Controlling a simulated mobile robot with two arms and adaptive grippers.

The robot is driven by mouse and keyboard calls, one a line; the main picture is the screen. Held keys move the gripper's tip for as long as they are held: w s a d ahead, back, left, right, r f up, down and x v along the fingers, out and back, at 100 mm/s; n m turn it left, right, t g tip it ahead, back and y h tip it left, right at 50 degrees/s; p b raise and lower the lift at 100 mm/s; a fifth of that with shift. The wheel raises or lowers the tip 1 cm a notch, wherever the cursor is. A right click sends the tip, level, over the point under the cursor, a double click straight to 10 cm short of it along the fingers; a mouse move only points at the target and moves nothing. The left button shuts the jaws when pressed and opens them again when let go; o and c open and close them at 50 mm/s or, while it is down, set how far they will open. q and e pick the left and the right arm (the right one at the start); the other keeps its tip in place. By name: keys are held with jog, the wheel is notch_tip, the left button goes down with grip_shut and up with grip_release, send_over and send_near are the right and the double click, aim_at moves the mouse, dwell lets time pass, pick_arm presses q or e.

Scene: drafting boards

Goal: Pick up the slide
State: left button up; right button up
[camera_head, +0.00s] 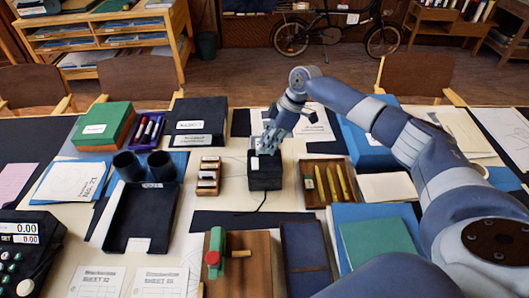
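My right gripper (268,147) reaches in from the right and points down at a black box (265,180) with a cord, near the table's middle. Its fingertips are at the box's top and hide part of it. A small pale patch (254,163) shows at the box's upper left, beside the fingers; I cannot tell whether it is the slide. The fingers are too small and overlapped to show whether they are open or hold anything. I cannot make out a slide for certain. My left gripper is not in view.
A wooden rack (208,187) of small labelled pieces stands left of the box. A wooden tray of pencils (310,196) stands close on its right. A black tray (137,228), dark cups (161,164) and a green box (103,127) fill the left. Pale table shows around the rack.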

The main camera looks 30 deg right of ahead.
jog(key=shift+w+a+f, duration=0.1)
jog(key=shift+a+f, duration=0.2)
jog(key=shift+f, duration=0.2)
jog(key=shift+w+a+f, duration=0.1)
jog(key=shift+f, duration=0.35)
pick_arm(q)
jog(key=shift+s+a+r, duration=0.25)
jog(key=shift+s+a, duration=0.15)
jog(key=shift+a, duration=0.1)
pick_arm(e)
grip_shut()
